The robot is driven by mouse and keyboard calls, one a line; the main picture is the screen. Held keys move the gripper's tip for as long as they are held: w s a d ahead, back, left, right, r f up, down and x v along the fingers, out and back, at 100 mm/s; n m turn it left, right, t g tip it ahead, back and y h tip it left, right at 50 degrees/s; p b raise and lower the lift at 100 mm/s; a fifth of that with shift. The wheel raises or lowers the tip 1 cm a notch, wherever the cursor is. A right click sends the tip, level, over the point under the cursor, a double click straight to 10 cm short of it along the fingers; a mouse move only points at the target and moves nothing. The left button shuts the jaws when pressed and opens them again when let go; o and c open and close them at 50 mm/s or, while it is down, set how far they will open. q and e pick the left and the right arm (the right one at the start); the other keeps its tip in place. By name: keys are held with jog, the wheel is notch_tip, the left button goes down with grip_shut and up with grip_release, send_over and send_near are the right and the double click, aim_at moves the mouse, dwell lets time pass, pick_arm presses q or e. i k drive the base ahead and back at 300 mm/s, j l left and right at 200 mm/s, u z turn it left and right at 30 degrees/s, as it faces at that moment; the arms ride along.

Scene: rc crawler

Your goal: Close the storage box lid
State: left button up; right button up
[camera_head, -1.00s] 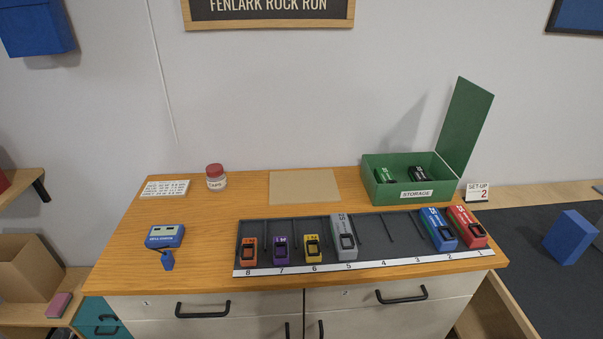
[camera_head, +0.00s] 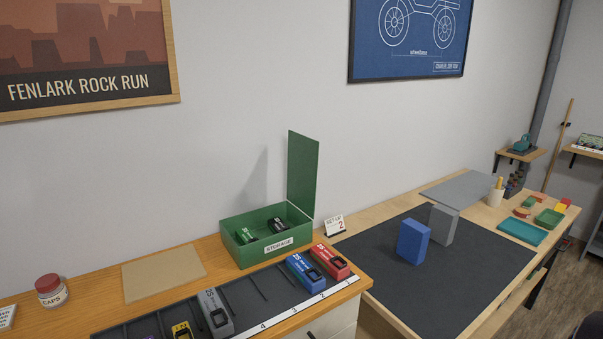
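The green storage box (camera_head: 237,259) stands at the back right of the wooden cabinet top, with a "STORAGE" label on its front. Its green lid (camera_head: 303,172) stands open and upright, hinged at the box's right side. A green battery-like pack (camera_head: 246,236) and a black one (camera_head: 277,225) lie inside the box. Neither of my grippers shows in the head view.
A rack (camera_head: 252,297) with grey, blue and red packs lies in front of the box. A "SET-UP 2" card (camera_head: 334,226) stands right of the lid. A blue block (camera_head: 412,242) and a grey block (camera_head: 443,224) stand on the dark mat of the right-hand table.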

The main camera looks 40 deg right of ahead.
aim_at(303, 153)
jog(key=k+l, duration=0.1)
jog(key=l, duration=0.35)
jog(key=k+l, duration=0.1)
jog(key=l, duration=0.4)
jog(key=l+u, duration=0.1)
jog(key=l, duration=0.35)
jog(key=k+l, duration=0.2)
jog(key=l, duration=0.3)
jog(key=k+l+u, duration=0.1)
jog(key=l, duration=0.35)
jog(key=k+l, duration=0.1)
jog(key=l, duration=0.35)
jog(key=k+l, duration=0.15)
jog(key=l, duration=0.3)
jog(key=k+l+u, duration=0.1)
jog(key=l, duration=0.4)
jog(key=i+j, duration=0.1)
jog(key=j, duration=0.3)
jog(key=i+j, duration=0.1)
jog(key=j, duration=0.25)
jog(key=i+j, duration=0.1)
jog(key=j, duration=0.3)
jog(key=i+j, duration=0.1)
jog(key=j, duration=0.3)
jog(key=j+z, duration=0.1)
jog(key=z, duration=0.25)
jog(key=j+z, duration=0.1)
jog(key=z, duration=0.25)
jog(key=j+z, duration=0.1)
jog(key=z, duration=0.3)
